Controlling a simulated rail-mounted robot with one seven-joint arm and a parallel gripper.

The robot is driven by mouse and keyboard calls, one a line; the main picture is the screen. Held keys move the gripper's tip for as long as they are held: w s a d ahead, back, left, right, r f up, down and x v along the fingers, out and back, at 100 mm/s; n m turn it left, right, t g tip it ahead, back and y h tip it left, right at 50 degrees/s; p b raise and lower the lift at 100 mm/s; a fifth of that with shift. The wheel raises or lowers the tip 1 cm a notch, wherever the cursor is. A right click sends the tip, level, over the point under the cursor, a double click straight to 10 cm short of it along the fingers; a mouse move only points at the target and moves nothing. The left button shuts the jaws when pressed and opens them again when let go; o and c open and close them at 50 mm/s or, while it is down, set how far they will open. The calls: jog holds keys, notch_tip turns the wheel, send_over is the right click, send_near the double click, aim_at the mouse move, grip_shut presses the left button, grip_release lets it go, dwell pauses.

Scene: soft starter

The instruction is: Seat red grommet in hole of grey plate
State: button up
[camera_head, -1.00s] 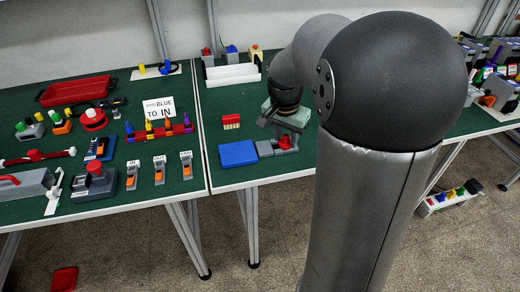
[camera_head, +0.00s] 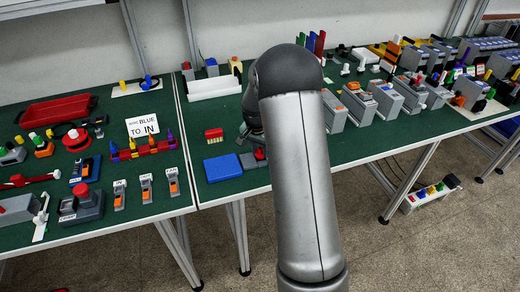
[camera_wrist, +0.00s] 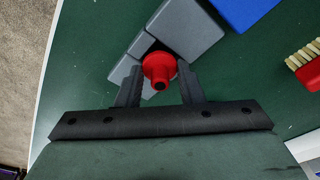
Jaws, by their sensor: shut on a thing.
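The red grommet (camera_wrist: 160,66) is between the two fingers of my gripper (camera_wrist: 160,75) in the wrist view, and the gripper is shut on it. A dark hole shows in its near end. Grey block-like parts (camera_wrist: 184,28) lie directly beyond and beside it. I cannot tell which of them is the plate, and its hole is not visible. I cannot tell whether the grommet touches the grey surface. In the head view, a grey part (camera_head: 248,161) shows beside a red piece (camera_head: 260,154), and my arm hides most of the gripper.
A blue block (camera_head: 222,167) lies left of the grey parts. A red brush (camera_head: 214,134) with pale bristles lies behind it; it also shows in the wrist view (camera_wrist: 310,72). A white bin (camera_head: 214,87) stands at the back. The green table's front edge is close.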

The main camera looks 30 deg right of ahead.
jog(key=shift+f, duration=0.45)
